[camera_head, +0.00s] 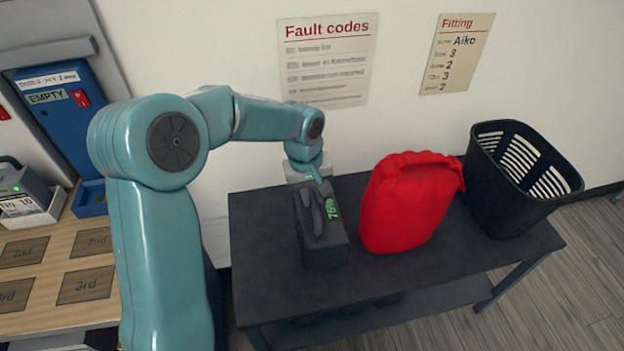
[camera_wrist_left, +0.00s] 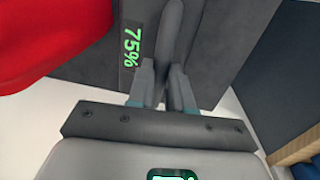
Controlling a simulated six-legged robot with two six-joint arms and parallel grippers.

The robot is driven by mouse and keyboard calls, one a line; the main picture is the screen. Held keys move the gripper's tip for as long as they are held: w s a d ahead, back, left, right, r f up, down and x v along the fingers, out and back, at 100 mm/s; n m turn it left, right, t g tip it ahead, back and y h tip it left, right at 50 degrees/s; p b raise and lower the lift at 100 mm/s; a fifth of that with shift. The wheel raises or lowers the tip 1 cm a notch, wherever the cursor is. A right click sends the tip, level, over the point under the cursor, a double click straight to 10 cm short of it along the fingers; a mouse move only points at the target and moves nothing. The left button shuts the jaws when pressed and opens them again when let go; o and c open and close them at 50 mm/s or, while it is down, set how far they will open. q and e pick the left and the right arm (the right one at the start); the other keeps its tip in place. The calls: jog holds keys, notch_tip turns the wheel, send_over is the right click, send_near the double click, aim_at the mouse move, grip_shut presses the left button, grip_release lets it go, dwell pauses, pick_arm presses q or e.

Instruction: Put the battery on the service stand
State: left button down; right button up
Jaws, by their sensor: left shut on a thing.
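The battery (camera_head: 325,250) is a dark grey block with a top handle and a green 75% readout. It is upright over the left part of a black table (camera_head: 265,235); I cannot tell whether it touches the top. My left gripper (camera_head: 316,190) reaches down from above and is shut on the battery's handle. The left wrist view shows the fingers (camera_wrist_left: 162,92) on both sides of the handle, with the battery (camera_wrist_left: 205,40) beyond. No label marks a service stand; the black table may be it. My right gripper is not in view.
A red jerrycan (camera_head: 405,205) stands just right of the battery, with a black basket (camera_head: 510,185) beyond it. At left, a wooden bench (camera_head: 55,252) holds another battery (camera_head: 25,185) and a blue unit (camera_head: 65,115) labelled EMPTY. The table's front left is clear.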

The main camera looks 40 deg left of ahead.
pick_arm(q)
jog(key=shift+w+f, duration=0.1)
jog(key=shift+f, duration=2.15)
jog(key=c, duration=1)
grip_release()
jog(key=shift+f, duration=0.1)
jog(key=shift+c, duration=0.2)
notch_tip(320, 180, up, 12)
jog(key=s, duration=0.1)
jog(key=shift+a+p, duration=0.35)
jog(key=shift+a, duration=0.05)
jog(key=shift+s, duration=0.15)
